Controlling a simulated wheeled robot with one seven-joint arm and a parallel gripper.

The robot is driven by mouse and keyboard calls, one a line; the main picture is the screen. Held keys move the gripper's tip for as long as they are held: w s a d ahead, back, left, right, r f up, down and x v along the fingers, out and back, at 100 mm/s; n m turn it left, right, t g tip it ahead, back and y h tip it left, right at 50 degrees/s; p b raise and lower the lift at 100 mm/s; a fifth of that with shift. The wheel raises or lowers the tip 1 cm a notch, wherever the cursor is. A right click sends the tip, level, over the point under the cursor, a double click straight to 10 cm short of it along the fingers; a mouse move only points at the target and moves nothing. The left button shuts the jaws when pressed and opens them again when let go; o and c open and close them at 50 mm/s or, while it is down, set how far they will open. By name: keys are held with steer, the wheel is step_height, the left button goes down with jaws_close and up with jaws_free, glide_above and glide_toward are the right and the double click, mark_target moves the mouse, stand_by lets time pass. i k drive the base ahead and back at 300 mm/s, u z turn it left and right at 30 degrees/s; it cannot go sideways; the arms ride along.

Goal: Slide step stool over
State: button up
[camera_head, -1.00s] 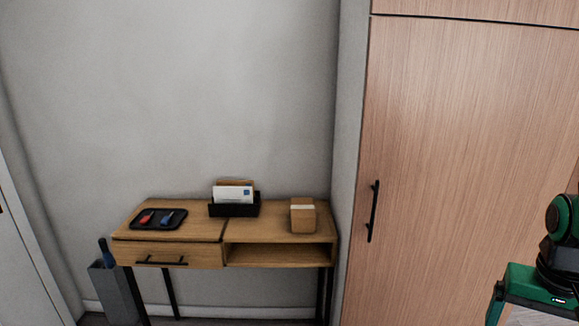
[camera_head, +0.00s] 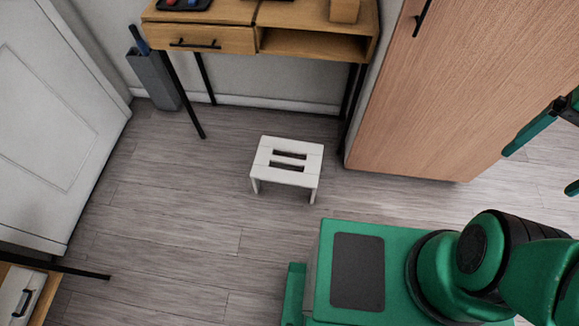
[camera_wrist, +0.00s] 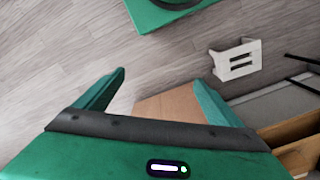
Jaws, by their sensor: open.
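The step stool (camera_head: 289,178) is small and white, with two slots in its top. It stands upright on the floor in the middle of the head view, in front of the desk. It also shows at upper right in the wrist view (camera_wrist: 226,66). My gripper (camera_head: 552,160) is at the right edge of the head view, well to the right of the stool and apart from it. In the wrist view its two green fingers are spread with nothing between them (camera_wrist: 160,82). Part of the gripper is cut off in the head view.
A wooden desk (camera_head: 208,38) with thin black legs stands behind the stool. A tall wooden cabinet (camera_head: 440,95) is at right. A grey bin (camera_head: 155,82) and a white door (camera_head: 55,110) are at left. Floor (camera_head: 190,195) left of the stool is clear.

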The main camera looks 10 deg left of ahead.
mark_target(261, 169)
steer(key=k, duration=1.25)
steer(key=u, duration=0.45)
steer(key=i, duration=1.6)
steer(key=u, duration=0.15)
